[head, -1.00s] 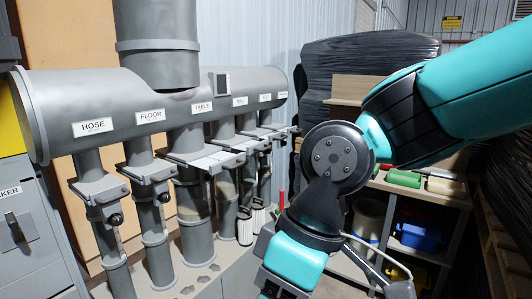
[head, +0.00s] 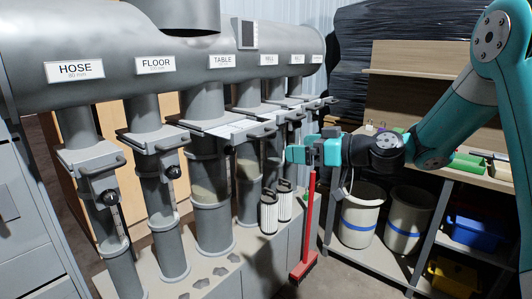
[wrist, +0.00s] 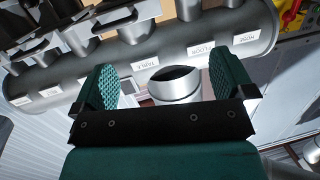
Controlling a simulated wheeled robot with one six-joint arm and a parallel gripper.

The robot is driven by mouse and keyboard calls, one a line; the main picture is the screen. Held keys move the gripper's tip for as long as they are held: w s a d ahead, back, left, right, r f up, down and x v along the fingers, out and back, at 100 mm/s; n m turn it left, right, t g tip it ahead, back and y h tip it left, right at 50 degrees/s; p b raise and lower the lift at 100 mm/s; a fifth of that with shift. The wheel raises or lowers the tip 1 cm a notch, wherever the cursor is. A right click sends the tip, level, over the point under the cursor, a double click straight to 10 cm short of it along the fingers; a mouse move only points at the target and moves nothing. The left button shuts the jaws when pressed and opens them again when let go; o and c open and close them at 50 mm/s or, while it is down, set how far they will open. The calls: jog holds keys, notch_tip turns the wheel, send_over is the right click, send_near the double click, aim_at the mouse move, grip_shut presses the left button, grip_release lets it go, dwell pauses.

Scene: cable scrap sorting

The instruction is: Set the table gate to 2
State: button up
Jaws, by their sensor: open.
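The table gate (head: 222,127) is a flat grey slide plate with a bar handle, on the pipe below the TABLE label (head: 222,61). Its plate sticks out toward the front; I cannot read any setting number on it. My gripper (head: 296,153) is to the right of the table gate, apart from its handle, with its teal fingers pointing left. In the wrist view my gripper (wrist: 162,88) has its two green fingers wide apart with nothing held between them. The TABLE label also shows upside down in the wrist view (wrist: 145,63).
The HOSE (head: 75,71) and FLOOR (head: 155,64) labels mark gated pipes to the left; several more stand to the right. A red broom (head: 309,225) stands below my gripper. A shelf with bins (head: 405,218) is at the right.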

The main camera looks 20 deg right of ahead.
aim_at(269, 135)
jog(key=w+d+f+m+t+h, duration=0.1)
jog(key=w+d+f+t, duration=0.15)
jog(key=d, duration=0.35)
jog(key=shift+t, duration=0.25)
jog(key=p+x, duration=0.1)
jog(key=x, duration=0.5)
jog(key=p+x, duration=0.2)
jog(key=x, duration=0.3)
jog(key=p+x, duration=0.1)
jog(key=x, duration=0.5)
jog(key=shift+w+a+r, duration=0.2)
jog(key=shift+w+r, duration=0.1)
jog(key=shift+r, duration=0.05)
